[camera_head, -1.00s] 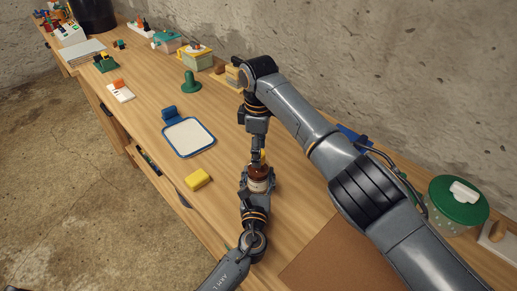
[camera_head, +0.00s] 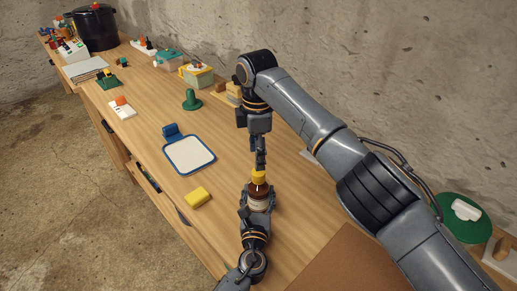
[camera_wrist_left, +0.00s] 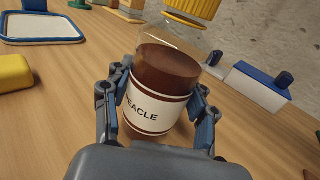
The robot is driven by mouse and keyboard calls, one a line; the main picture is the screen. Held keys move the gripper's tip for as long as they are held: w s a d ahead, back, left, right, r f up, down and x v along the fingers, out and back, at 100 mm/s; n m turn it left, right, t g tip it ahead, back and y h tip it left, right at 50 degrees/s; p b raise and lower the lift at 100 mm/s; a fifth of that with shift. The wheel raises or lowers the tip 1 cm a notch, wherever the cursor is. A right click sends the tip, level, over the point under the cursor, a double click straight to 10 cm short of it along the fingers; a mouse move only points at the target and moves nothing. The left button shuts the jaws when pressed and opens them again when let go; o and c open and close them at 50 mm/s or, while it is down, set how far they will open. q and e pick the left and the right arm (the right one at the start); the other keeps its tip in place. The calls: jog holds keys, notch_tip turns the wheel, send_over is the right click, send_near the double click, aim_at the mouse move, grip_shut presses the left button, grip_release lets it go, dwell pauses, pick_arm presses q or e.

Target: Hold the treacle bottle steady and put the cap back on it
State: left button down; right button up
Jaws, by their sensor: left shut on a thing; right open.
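The treacle bottle (camera_head: 258,203) has brown contents and a white label that reads "EACLE" in the left wrist view (camera_wrist_left: 155,107). My left gripper (camera_head: 257,207) is shut around its body and holds it upright at the table; the fingers flank it in the left wrist view (camera_wrist_left: 158,115). The yellow ribbed cap (camera_head: 258,177) is at the bottle's top; it also shows in the left wrist view (camera_wrist_left: 192,10), cut by the frame edge. I cannot tell whether it is fully seated. My right gripper (camera_head: 260,164) is open, with its fingertips just above the cap.
A yellow block (camera_head: 197,197) and a blue-rimmed white board (camera_head: 188,155) lie left of the bottle. A green knobbed piece (camera_head: 191,101) stands farther back. A brown mat (camera_head: 350,265) lies in front at right. A green lid (camera_head: 458,222) is at far right.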

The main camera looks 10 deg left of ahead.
jog(key=n, duration=0.3)
jog(key=r+n, duration=0.1)
jog(key=n, duration=0.2)
jog(key=shift+d+r+n, duration=0.2)
jog(key=shift+n, duration=0.1)
jog(key=shift+f, duration=0.1)
send_over(258, 192)
jog(key=w, duration=0.3)
jog(key=shift+w+a+f, duration=0.1)
jog(key=shift+a+f, duration=0.05)
jog(key=shift+f, duration=1.8)
jog(key=shift+a+f, duration=0.1)
jog(key=shift+f, duration=1.85)
jog(key=shift+c, duration=0.4)
grip_shut()
jog(key=m, duration=0.4)
jog(key=shift+m, duration=0.4)
jog(key=m, duration=0.9)
jog(key=shift+a+m, duration=0.1)
jog(key=shift+m, duration=0.3)
jog(key=m, duration=0.5)
jog(key=shift+m, duration=0.4)
